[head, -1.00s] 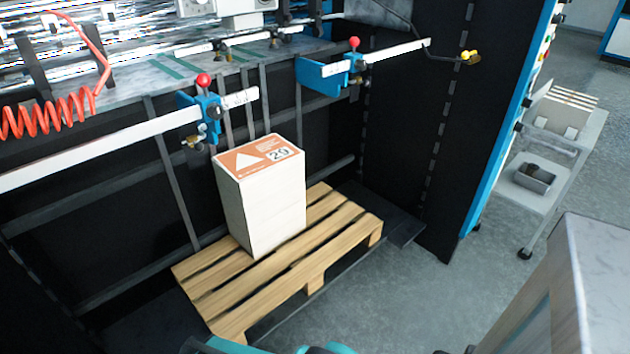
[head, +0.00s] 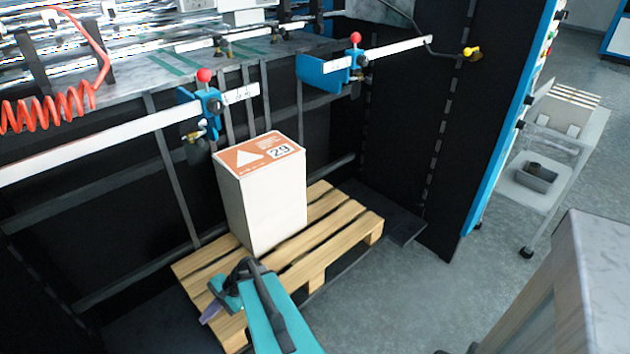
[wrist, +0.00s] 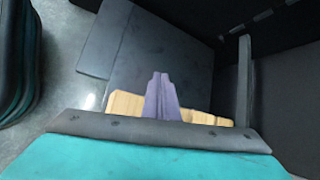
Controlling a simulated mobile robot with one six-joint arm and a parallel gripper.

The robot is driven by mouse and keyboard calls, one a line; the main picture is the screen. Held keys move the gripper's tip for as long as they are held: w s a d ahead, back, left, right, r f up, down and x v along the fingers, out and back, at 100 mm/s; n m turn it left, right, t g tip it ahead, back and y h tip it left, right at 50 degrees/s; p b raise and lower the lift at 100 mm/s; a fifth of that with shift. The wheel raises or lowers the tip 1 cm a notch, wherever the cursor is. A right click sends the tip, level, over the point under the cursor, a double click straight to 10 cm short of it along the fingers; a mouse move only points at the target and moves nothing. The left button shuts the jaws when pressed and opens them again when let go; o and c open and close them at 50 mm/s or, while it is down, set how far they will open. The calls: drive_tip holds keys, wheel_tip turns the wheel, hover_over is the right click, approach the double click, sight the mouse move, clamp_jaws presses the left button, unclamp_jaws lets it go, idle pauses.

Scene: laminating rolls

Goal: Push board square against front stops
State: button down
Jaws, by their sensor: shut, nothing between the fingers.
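A tall pale stack of board (head: 262,200) with an orange-and-white printed top marked 29 stands upright on a wooden pallet (head: 330,208) in the head view. Two blue stops with red knobs, a left one (head: 207,108) and a right one (head: 322,72), sit on white scale bars behind and above the stack. I cannot tell whether the stack touches anything behind it. My gripper (head: 208,316) is shut and empty over the pallet's near left corner, in front of the stack and apart from it. The wrist view shows its purple fingers (wrist: 161,92) together, with pallet wood (wrist: 125,104) behind.
A black machine frame with upright bars (head: 175,175) stands behind the pallet. A coiled red hose (head: 50,108) hangs at left. A black and blue side panel (head: 440,130) rises at right. Floor (head: 390,290) is clear between.

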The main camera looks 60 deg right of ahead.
drive_tip(key=w+d+r+m+t+h, duration=0.1)
drive_tip(key=d+r+m+t, duration=0.15)
drive_tip(key=d, duration=0.45)
drive_tip(key=w+d+r+m+t+h, duration=0.1)
drive_tip(key=w+d+r+m+t, duration=0.1)
drive_tip(key=d+r+m, duration=0.3)
drive_tip(key=m+t+h+b, duration=0.1)
drive_tip(key=m+t+h, duration=0.6)
drive_tip(key=m+h, duration=0.45)
approach(288, 157)
drive_tip(key=s+a+m+y, duration=0.1)
drive_tip(key=s+m, duration=0.1)
drive_tip(key=s, duration=0.4)
drive_tip(key=shift+a, duration=0.15)
drive_tip(key=shift+w, duration=0.1)
drive_tip(key=shift+x, duration=5.85)
drive_tip(key=shift+w, duration=0.5)
drive_tip(key=shift+s, duration=0.2)
